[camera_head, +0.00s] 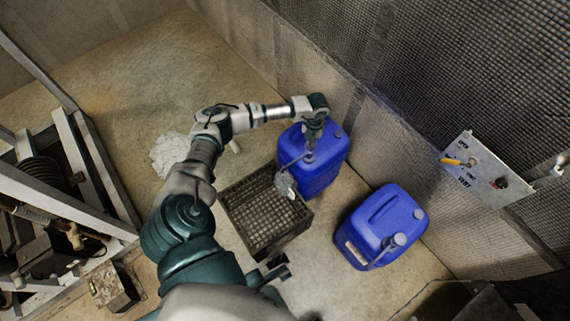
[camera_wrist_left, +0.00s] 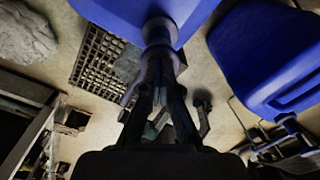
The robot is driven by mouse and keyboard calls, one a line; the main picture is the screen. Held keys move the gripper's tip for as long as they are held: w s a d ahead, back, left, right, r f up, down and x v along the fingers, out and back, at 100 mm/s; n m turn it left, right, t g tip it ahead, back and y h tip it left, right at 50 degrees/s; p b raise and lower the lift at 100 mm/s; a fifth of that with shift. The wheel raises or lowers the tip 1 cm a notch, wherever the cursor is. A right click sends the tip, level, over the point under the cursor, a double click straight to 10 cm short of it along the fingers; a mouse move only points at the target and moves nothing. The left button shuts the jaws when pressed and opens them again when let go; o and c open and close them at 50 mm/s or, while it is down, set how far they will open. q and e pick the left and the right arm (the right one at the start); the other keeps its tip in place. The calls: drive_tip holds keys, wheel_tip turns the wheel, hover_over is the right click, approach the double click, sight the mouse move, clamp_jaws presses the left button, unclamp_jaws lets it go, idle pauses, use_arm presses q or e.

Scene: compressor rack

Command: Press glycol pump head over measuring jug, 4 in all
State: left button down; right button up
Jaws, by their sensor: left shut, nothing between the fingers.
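My left gripper (camera_head: 313,134) points down over the rear blue canister (camera_head: 322,171) and is shut with nothing between its fingers. The pump head (camera_head: 309,156) is directly under its fingertips, partly hidden; I cannot tell whether they touch. A thin spout runs from it toward the small, clear-grey measuring jug (camera_head: 285,185), which is at the crate's upper right corner. In the left wrist view the shut fingers (camera_wrist_left: 158,62) reach toward the canister (camera_wrist_left: 125,14), and the jug (camera_wrist_left: 127,67) shows dimly beside them. My right gripper is not in view.
A dark lattice crate (camera_head: 246,226) stands left of the canister. A second blue canister (camera_head: 379,227) stands at the right. A control panel (camera_head: 487,171) hangs on the mesh wall. A pale rag (camera_head: 167,154) lies on the floor; a metal rack (camera_head: 98,172) stands at the left.

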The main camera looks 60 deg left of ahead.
use_arm(q)
drive_tip(key=shift+f+b, duration=0.45)
drive_tip(key=shift+f, duration=0.8)
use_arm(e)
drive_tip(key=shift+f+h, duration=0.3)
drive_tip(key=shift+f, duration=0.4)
use_arm(q)
drive_tip(key=shift+r, duration=0.1)
drive_tip(key=shift+r+p, duration=1.95)
drive_tip(key=shift+r, duration=0.85)
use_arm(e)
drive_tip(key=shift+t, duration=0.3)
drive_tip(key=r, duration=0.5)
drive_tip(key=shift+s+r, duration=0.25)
use_arm(q)
drive_tip(key=shift+f, duration=0.15)
